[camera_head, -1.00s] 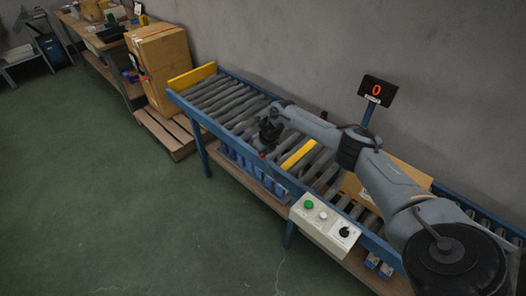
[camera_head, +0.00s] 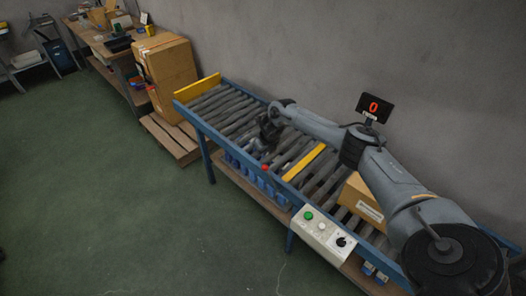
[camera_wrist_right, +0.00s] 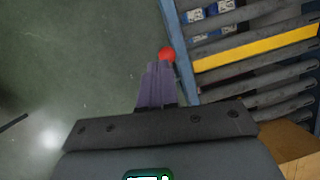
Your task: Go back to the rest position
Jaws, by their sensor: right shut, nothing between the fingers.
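My right arm reaches in from the right over the roller conveyor (camera_head: 225,108) in the head view. Its gripper (camera_head: 256,148) hangs near the conveyor's front rail, just above and left of a red button (camera_head: 265,168) in the picture. In the right wrist view, the gripper's purplish fingers (camera_wrist_right: 157,80) are together with nothing between them. The red button (camera_wrist_right: 167,54) shows beside their tips there; whether they touch it is hard to tell. My left gripper is not in view.
A carton (camera_head: 360,203) sits on the rollers beside my right arm. A yellow bar (camera_head: 304,162) crosses the rollers. A control box (camera_head: 323,233) is on the front rail, and a display (camera_head: 374,107) stands behind. The green floor (camera_head: 110,220) in front is clear.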

